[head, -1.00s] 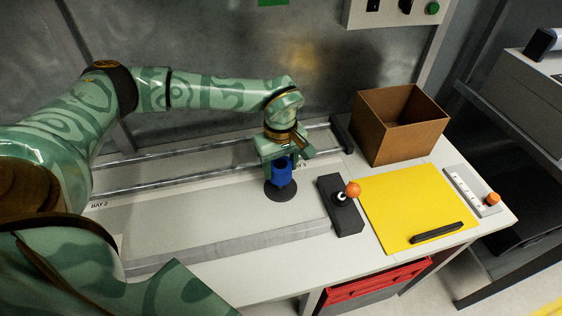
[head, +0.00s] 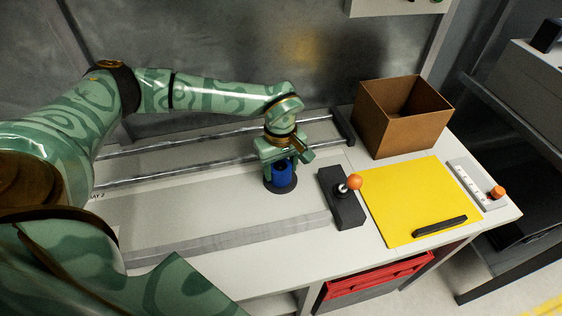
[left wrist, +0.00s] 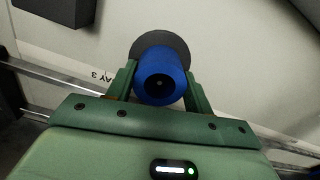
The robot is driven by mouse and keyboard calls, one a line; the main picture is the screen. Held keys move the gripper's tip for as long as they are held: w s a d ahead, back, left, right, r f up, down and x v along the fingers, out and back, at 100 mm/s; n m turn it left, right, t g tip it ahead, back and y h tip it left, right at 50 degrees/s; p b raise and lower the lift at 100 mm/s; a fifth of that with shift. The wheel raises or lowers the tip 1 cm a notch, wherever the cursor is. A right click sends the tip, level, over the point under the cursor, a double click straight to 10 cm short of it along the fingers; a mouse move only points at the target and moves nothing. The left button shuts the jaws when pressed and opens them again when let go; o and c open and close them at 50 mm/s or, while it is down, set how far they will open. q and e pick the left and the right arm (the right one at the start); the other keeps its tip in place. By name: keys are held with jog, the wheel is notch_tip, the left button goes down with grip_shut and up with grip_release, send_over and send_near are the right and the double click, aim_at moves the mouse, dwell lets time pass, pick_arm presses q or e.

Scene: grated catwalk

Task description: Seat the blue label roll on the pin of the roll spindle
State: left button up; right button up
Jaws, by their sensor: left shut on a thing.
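The blue label roll (head: 282,176) is upright between the fingers of my left gripper (head: 280,160), which is shut on it. The roll also shows in the left wrist view (left wrist: 160,80), with its dark centre hole facing the camera and a finger on each side. The dark round base of the roll spindle (head: 270,187) lies under the roll on the light bench top; its edge also shows in the left wrist view (left wrist: 160,40). The pin is hidden by the roll. I cannot tell whether the roll's bottom touches the base. My right gripper is not in view.
A black block with an orange-knobbed lever (head: 342,200) stands just right of the spindle. Beyond it are a yellow mat (head: 405,205) with a black bar, an open cardboard box (head: 390,130) and a white switch strip (head: 475,184). Metal rails (head: 210,169) run behind.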

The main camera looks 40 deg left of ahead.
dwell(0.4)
pick_arm(q)
jog(key=o, duration=1.5)
jog(key=shift+c, duration=0.2)
notch_tip(320, 180, up, 8)
jog(key=p, duration=0.7)
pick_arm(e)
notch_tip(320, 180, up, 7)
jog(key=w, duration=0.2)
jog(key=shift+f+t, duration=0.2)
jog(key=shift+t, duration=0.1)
pick_arm(q)
jog(key=shift+f, duration=0.1)
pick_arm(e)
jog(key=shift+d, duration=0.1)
